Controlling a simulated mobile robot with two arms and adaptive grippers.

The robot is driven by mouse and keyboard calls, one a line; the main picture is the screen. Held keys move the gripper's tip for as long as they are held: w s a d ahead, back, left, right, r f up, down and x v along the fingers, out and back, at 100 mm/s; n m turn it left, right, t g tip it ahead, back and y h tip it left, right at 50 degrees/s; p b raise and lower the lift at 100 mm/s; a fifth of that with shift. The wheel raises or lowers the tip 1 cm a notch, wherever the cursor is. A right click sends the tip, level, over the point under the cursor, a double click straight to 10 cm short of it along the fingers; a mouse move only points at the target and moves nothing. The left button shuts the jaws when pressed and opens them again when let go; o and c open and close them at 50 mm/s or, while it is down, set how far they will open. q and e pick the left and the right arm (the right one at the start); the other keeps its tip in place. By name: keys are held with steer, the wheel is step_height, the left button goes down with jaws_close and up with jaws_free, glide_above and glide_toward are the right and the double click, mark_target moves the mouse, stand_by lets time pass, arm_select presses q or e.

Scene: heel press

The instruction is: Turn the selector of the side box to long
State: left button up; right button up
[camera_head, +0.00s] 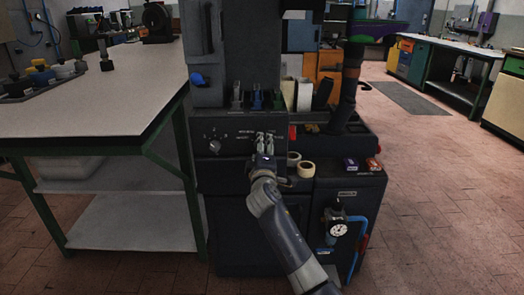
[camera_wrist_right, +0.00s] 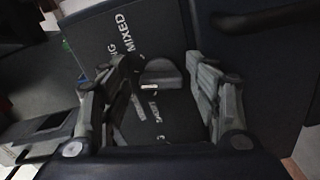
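The front panel of the dark machine (camera_head: 232,136) carries small white labels. In the wrist view the grey selector knob (camera_wrist_right: 162,72) sits on a dark panel with the word MIXED beside it. Another label, cut off, ends in NG; a smaller label below the knob is hard to read. My right gripper (camera_head: 265,142) is at the panel and hides the knob in the head view. In the wrist view my right gripper (camera_wrist_right: 163,90) is open, one finger on each side of the knob, with visible gaps. Which label the knob points to I cannot tell. My left gripper is not in view.
Another round knob (camera_head: 215,146) is left on the panel. Tape rolls (camera_head: 306,169) lie right of my gripper, and a gauge (camera_head: 338,230) with blue hose is lower right. A worktable (camera_head: 90,100) stands left. Floor at right is open.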

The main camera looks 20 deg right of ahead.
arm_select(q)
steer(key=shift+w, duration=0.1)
arm_select(e)
steer(key=shift+f, duration=0.15)
steer(key=v, duration=0.8)
stand_by(0.4)
